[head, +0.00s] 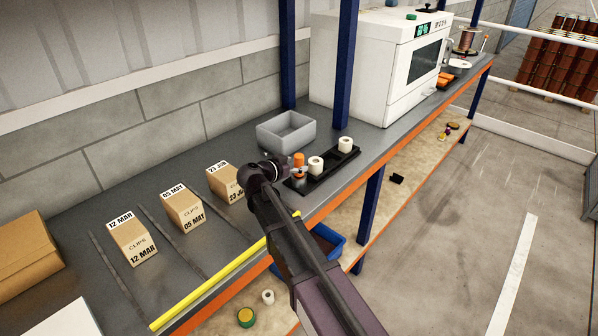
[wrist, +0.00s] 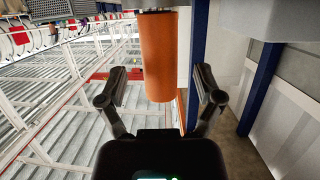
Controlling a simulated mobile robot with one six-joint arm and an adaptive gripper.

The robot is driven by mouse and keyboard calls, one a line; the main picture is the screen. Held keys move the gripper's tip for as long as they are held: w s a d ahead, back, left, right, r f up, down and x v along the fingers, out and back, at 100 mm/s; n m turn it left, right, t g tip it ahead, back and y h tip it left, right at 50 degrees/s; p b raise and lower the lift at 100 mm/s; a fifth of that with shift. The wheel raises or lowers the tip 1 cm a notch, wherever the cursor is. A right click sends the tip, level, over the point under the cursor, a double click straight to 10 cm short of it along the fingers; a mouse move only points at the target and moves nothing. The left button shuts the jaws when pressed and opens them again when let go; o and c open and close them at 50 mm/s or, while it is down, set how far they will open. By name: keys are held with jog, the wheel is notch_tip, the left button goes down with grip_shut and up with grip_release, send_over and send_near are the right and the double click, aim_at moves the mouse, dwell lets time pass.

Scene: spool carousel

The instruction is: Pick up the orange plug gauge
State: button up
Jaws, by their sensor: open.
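The orange plug gauge (head: 299,159) stands upright at the left end of a black rack (head: 322,177) on the shelf in the head view. In the wrist view its orange handle (wrist: 157,60) fills the upper middle, with grey metal at the picture's top edge. My gripper (wrist: 159,78) is open, with one finger on each side of the handle and a visible gap on both sides. In the head view my gripper (head: 290,173) is at the gauge's left side and hides part of its lower end.
A grey bin (head: 286,133) stands behind. Several cardboard boxes (head: 183,208) lie to the left. A blue post (head: 346,65) rises behind the rack. A yellow bar (head: 225,270) runs along the front edge.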

jog(key=shift+x, duration=0.9)
grip_shut()
